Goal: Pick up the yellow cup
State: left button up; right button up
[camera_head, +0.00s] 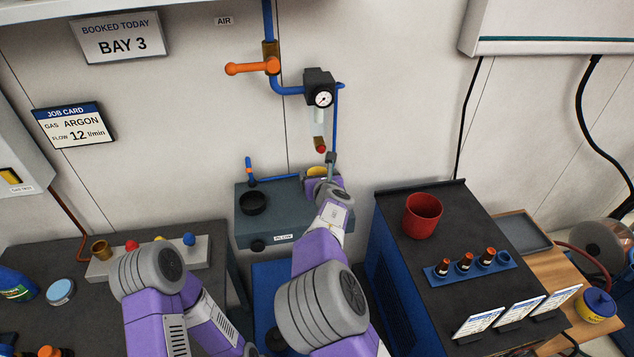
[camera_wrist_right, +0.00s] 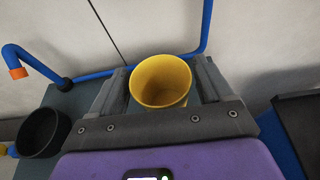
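The yellow cup (camera_wrist_right: 160,82) stands between the two fingers of my right gripper (camera_wrist_right: 160,85) in the right wrist view, with its open mouth toward the camera. Its sides are close to both fingers; whether they press on it I cannot tell. In the head view only a small part of the yellow cup (camera_head: 317,171) shows behind my right gripper (camera_head: 325,181), above the grey box at the wall. My right arm hides much of that box. My left arm bends down at the lower left, and its gripper does not show clearly.
A black cup (camera_head: 253,203) stands on the grey box (camera_head: 262,235), left of the yellow one. Blue pipes (camera_head: 337,120) and a gauge (camera_head: 323,98) are on the wall above. A red pot (camera_head: 422,215) stands on the dark cabinet (camera_head: 400,260) at right.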

jog(key=shift+w+f, duration=0.1)
jog(key=shift+f, duration=0.05)
jog(key=c, duration=0.9)
